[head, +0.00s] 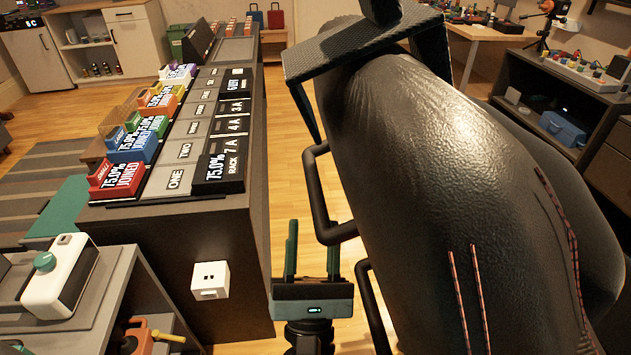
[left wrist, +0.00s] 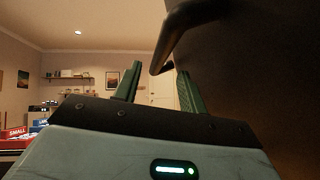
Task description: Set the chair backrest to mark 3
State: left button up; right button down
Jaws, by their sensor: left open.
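The chair backrest (head: 455,160) is a large dark leather shell with red stitching, filling the right of the head view. A black bent bar (head: 315,200) stands out from its left side, and a second black bar (head: 371,302) is lower down. My left gripper (head: 312,242) is open and empty, its green fingers pointing up, just below the upper bar. In the left wrist view a dark bar (left wrist: 192,28) bends down near the gap between the open fingertips (left wrist: 160,72); contact cannot be told. No numbered backrest marks are visible. My right gripper is not in view.
A dark counter (head: 240,225) with a label board and colored boxes (head: 118,175) stands left of the gripper. A grey shelf (head: 125,262) with a white device (head: 62,278) is at front left. A narrow strip of wooden floor (head: 290,160) lies between counter and chair.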

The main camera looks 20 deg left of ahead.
aim_at(315, 183)
pick_arm(q)
jog(key=p+x, duration=0.2)
jog(key=x, duration=0.5)
jog(key=shift+w+r, duration=0.1)
jog(key=shift+w, duration=0.1)
jog(key=shift+c, duration=0.3)
grip_shut()
